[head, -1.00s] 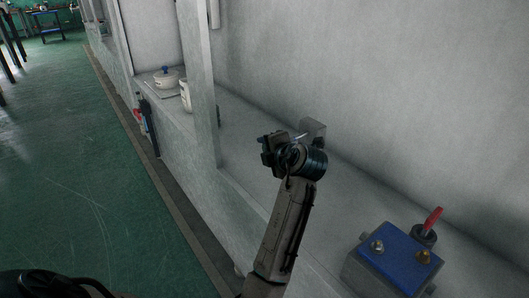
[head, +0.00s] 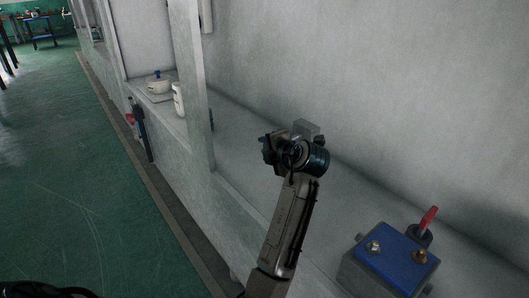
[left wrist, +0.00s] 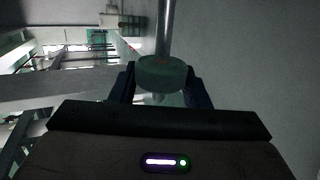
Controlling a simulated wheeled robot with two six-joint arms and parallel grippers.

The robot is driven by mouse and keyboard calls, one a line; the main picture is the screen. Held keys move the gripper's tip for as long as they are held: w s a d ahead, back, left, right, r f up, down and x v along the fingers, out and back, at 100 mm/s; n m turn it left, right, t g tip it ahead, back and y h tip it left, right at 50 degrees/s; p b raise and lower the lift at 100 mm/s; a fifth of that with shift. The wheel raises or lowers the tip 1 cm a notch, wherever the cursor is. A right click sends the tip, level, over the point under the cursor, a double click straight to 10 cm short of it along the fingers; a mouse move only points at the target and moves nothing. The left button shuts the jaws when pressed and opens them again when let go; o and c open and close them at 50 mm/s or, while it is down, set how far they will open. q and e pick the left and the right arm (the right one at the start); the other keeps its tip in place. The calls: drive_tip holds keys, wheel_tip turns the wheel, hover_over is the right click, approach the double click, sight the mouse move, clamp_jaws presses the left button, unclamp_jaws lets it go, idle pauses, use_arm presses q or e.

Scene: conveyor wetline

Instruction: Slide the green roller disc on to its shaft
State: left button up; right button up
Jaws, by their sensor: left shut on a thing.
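The green roller disc (left wrist: 163,73) sits between the two dark fingers of my left gripper (left wrist: 164,88) in the left wrist view, and the gripper is shut on it. The bright metal shaft (left wrist: 165,28) comes down from the top of that view and meets the disc near its middle. A pale tip shows just below the disc; I cannot tell how far the shaft passes through. In the head view my left gripper (head: 272,150) is beside the grey block (head: 306,129) on the ledge, and the disc and shaft are hidden. My right gripper is not in view.
A blue-topped box (head: 392,258) with two knobs and a red-handled switch (head: 428,218) stands on the ledge at lower right. A grey post (head: 193,90) rises left of the gripper.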

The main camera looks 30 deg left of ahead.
use_arm(q)
drive_tip(key=shift+w+d+b, duration=0.4)
drive_tip(key=shift+w, duration=0.6)
drive_tip(key=shift+w+d+b, duration=0.4)
drive_tip(key=shift+w, duration=0.55)
drive_tip(key=shift+w+d+b, duration=0.4)
drive_tip(key=shift+w, duration=0.6)
drive_tip(key=o, duration=1.1)
drive_tip(key=shift+c, duration=0.2)
